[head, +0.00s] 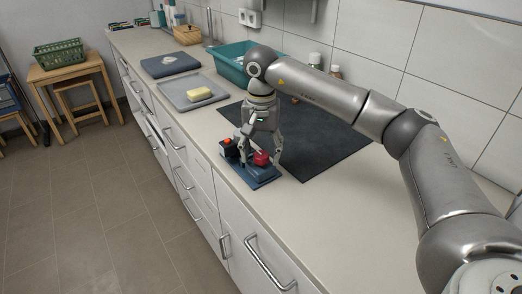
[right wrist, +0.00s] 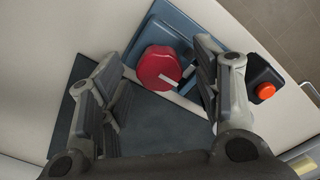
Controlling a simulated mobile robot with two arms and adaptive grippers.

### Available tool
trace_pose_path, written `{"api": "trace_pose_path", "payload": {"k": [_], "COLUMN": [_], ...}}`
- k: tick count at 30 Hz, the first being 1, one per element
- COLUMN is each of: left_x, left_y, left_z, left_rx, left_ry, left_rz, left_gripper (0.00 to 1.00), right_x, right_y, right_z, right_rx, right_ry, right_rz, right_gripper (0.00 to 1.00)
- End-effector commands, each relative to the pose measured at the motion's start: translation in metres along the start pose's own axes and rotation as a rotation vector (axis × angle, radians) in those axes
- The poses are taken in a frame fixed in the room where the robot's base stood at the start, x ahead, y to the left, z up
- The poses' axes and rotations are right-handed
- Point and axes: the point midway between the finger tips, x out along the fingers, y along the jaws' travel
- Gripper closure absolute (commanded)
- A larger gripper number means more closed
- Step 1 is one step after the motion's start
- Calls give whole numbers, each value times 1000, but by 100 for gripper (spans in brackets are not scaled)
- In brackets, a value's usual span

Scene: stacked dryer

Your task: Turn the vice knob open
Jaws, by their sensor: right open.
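The vice knob (head: 261,158) is red and round, on a small blue base plate (head: 262,178) at the counter's front edge. In the right wrist view the red knob (right wrist: 158,67) carries a pale pointer line and shows between the two fingers, nearer their tips. My right gripper (head: 262,150) points down over the plate, its fingers spread on either side of the knob. In the right wrist view the gripper (right wrist: 160,75) is open; I cannot tell whether a finger touches the knob. My left gripper is not in view.
A black box with an orange-red button (head: 228,142) stands beside the knob, close to the fingers. A dark mat (head: 325,150) lies behind. A grey tray with a yellow block (head: 199,93) and a teal basin (head: 232,66) stand farther along the counter.

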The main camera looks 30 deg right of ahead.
Motion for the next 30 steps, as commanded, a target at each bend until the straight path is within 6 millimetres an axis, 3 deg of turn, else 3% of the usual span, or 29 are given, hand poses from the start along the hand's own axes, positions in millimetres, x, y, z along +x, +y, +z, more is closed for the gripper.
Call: {"api": "trace_pose_path", "payload": {"k": [8, 22, 30], "left_x": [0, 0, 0], "left_y": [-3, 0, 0], "left_z": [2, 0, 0], "left_rx": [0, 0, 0], "left_ry": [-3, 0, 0], "left_rz": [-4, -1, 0], "left_gripper": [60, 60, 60], "right_x": [-5, -94, -118], "right_y": [0, -1, 0], "right_z": [0, 0, 0], "right_rx": [1, 1, 0], "right_ry": [0, 1, -1], "right_rz": [0, -3, 1], "right_gripper": [42, 42, 42]}}
